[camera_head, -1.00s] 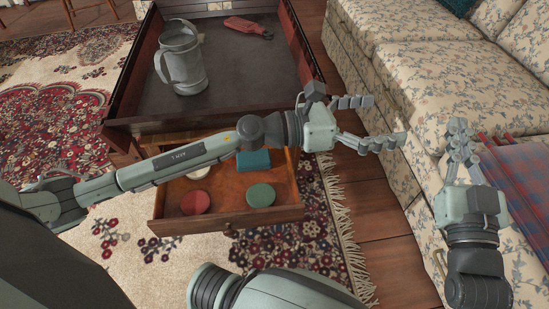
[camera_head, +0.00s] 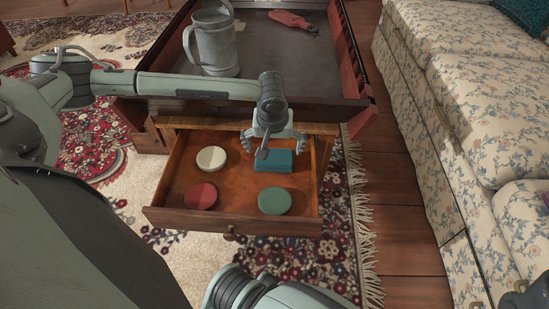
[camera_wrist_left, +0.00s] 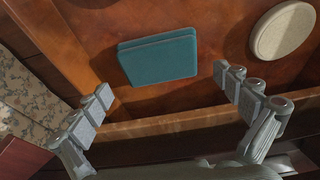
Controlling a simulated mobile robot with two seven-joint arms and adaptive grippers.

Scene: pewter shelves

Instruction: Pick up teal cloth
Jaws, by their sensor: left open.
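The teal cloth (camera_head: 273,160), a small folded rectangle, lies in the open wooden drawer (camera_head: 242,219), towards its back right. In the left wrist view the teal cloth (camera_wrist_left: 159,59) lies flat on the drawer floor, beyond the fingertips. My left gripper (camera_head: 270,150) points down over the back of the drawer and partly hides the cloth in the head view. In the left wrist view my left gripper (camera_wrist_left: 163,84) is open and empty, its fingers spread wider than the cloth.
The drawer also holds a white disc (camera_head: 211,158), a red disc (camera_head: 201,196) and a green disc (camera_head: 274,201). Above stands a dark tray-topped table with a grey metal jug (camera_head: 213,42) and a red-handled tool (camera_head: 293,20). A floral sofa (camera_head: 480,110) stands right.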

